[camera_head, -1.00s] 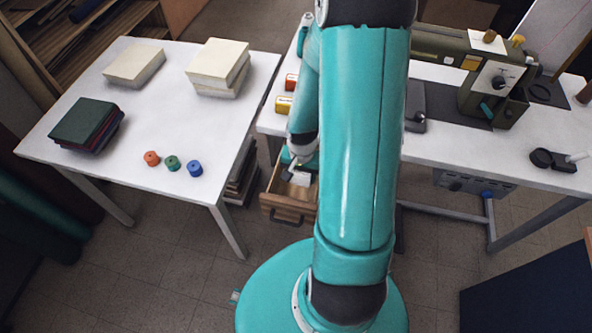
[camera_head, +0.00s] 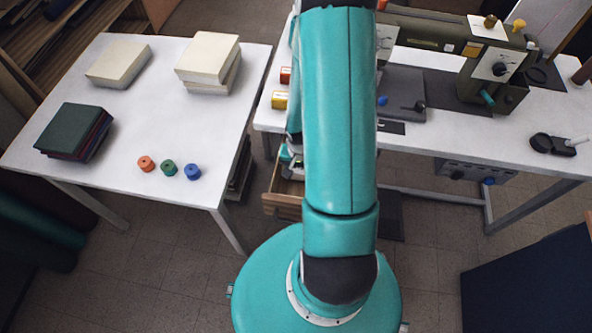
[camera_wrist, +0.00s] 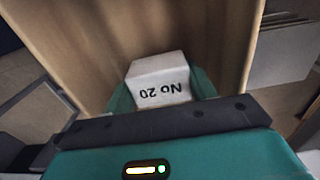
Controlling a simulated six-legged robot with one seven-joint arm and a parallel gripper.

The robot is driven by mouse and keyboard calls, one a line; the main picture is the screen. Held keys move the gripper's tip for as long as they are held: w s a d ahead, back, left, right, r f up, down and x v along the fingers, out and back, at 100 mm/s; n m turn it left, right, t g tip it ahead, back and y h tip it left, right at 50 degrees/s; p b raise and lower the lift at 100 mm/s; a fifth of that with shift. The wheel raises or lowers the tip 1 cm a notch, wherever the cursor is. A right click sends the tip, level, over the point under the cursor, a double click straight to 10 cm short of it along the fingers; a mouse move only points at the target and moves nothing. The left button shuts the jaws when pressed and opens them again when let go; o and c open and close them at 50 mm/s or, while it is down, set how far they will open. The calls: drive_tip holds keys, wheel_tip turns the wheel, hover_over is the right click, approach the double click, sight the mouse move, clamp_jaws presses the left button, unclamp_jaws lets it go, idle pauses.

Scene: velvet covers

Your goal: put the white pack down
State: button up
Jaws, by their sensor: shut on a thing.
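The white pack (camera_wrist: 158,70), a small block marked "No 20", shows in the wrist view between the two teal fingers of my gripper (camera_wrist: 160,92). My gripper is shut on it. A brown wooden surface lies beyond the pack; I cannot tell whether the pack touches it. In the head view the open wooden drawer (camera_head: 284,208) sticks out below the table. My arm hides part of the drawer, most of my gripper and the pack there.
The left white table (camera_head: 130,190) carries stacked cream blocks (camera_head: 208,60), dark folded covers (camera_head: 74,131) and three small spools (camera_head: 168,168). A dark block (camera_head: 525,275) stands at lower right.

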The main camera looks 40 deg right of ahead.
drive_tip(key=shift+s+f, duration=0.2)
drive_tip(key=shift+f, duration=0.65)
drive_tip(key=shift+w+f, duration=0.1)
drive_tip(key=o, duration=1.1)
drive_tip(key=shift+c, duration=0.2)
